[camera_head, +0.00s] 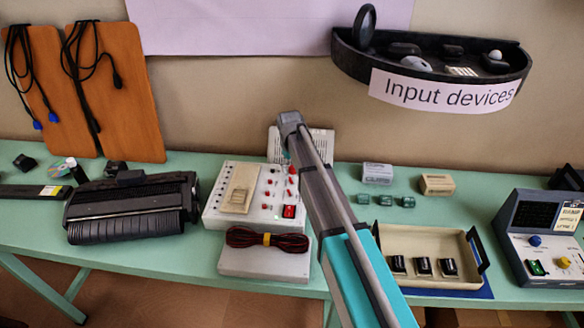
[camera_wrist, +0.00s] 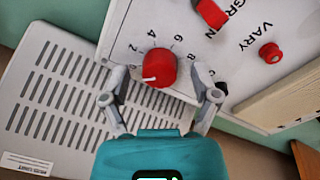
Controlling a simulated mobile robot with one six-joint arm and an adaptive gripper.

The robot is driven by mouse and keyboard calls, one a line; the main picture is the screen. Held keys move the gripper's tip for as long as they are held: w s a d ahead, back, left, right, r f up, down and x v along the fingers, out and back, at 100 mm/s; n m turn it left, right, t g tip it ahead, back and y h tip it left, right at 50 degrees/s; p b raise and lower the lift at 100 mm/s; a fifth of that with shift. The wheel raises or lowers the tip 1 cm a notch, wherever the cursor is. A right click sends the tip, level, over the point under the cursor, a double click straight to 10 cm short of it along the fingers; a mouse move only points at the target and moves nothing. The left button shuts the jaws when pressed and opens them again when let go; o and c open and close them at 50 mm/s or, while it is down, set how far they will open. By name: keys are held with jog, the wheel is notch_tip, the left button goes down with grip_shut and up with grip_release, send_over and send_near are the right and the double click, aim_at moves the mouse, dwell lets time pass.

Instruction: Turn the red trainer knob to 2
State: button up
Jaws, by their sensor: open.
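In the wrist view the red trainer knob (camera_wrist: 158,68) sits on a white panel, with printed numbers 2, 4, 6 and 8 around its upper side. Its white pointer points to the lower left in this view, away from the clearly printed numbers. My gripper (camera_wrist: 160,97) is open, with one finger on each side just below the knob, and apart from it. In the head view the white trainer box (camera_head: 211,213) stands on the green table, with several red controls on top.
A grey slotted box (camera_wrist: 50,100) lies beside the panel. A red switch (camera_wrist: 212,13) and another red knob (camera_wrist: 270,53) are nearby. A grey box (camera_head: 262,265) with coiled cables stands in front of the trainer. A beige tray (camera_head: 450,282) lies to the right.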

jog(key=shift+a, duration=0.1)
grip_shut()
jog(key=shift+m, duration=0.5)
jog(key=m, duration=0.7)
jog(key=shift+m+g, duration=0.3)
jog(key=shift+m, duration=0.1)
dwell(0.3)
grip_release()
